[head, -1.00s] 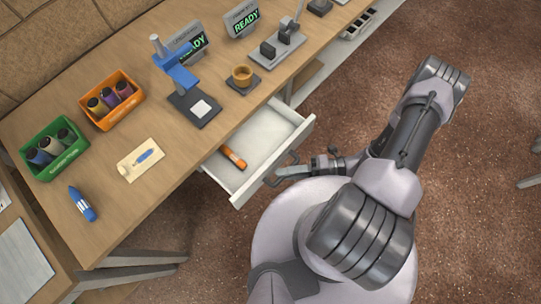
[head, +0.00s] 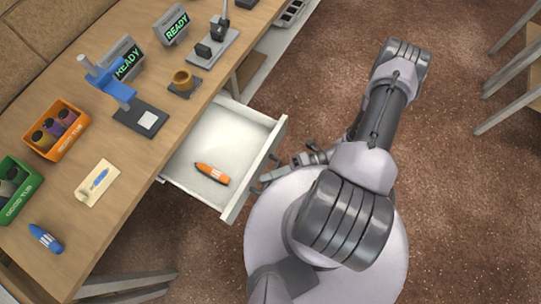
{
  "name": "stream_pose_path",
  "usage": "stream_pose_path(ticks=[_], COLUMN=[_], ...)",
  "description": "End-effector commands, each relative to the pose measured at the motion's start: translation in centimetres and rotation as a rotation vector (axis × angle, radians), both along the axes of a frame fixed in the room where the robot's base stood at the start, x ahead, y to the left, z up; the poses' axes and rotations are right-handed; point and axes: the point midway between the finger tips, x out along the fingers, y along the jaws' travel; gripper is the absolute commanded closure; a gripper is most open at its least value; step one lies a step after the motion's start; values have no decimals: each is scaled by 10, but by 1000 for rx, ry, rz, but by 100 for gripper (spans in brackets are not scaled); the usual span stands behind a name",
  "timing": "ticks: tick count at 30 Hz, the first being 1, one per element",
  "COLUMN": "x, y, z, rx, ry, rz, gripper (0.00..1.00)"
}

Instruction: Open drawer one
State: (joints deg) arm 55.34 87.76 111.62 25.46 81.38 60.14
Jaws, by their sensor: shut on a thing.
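A white drawer (head: 214,143) is pulled out from under the wooden table. An orange marker-like tool (head: 212,173) lies inside it. My gripper (head: 266,177) is at the drawer's front face, shut on the drawer handle (head: 268,164). My arm reaches there from the right, and the fingertips are small and partly hard to make out.
Stools stand at the right.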

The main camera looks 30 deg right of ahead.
Motion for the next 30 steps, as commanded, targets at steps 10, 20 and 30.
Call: stream_pose_path(ticks=[10, 20, 30], x=[0, 0, -15], y=[0, -4, -87], z=[0, 1, 14], rx=[0, 0, -5], ry=[0, -2, -2], rz=[-1, -3, -6], gripper=[64, 64, 64])
